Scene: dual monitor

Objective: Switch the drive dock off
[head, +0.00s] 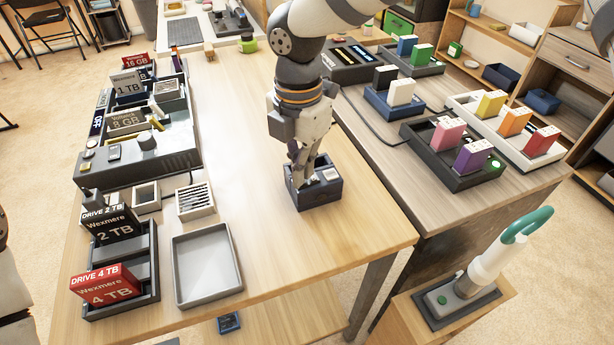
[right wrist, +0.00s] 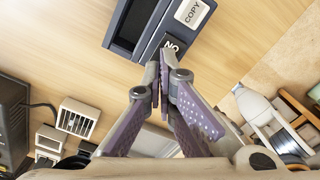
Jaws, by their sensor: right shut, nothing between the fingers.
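The drive dock appears to be the small dark blue-grey box (head: 318,196) near the right side of the wooden table. It also shows at the top of the right wrist view (right wrist: 125,35), with a pale key marked COPY (right wrist: 192,12) and a dark key whose letters read NO (right wrist: 171,46). My right gripper (head: 303,177) is shut and empty, pointing down over the dock. In the right wrist view its fingertips (right wrist: 165,65) are close to the dark lettered key; I cannot tell whether they touch it. In the head view the gripper hides part of the dock. My left gripper is not in view.
A grey tray (head: 206,303), a slotted block (head: 195,202) and a rack with drives labelled 2 TB (head: 110,228) and 4 TB (head: 106,285) stand at the left. A dark machine (head: 170,165) stands behind them. Racks of coloured blocks (head: 450,180) stand on the right desk.

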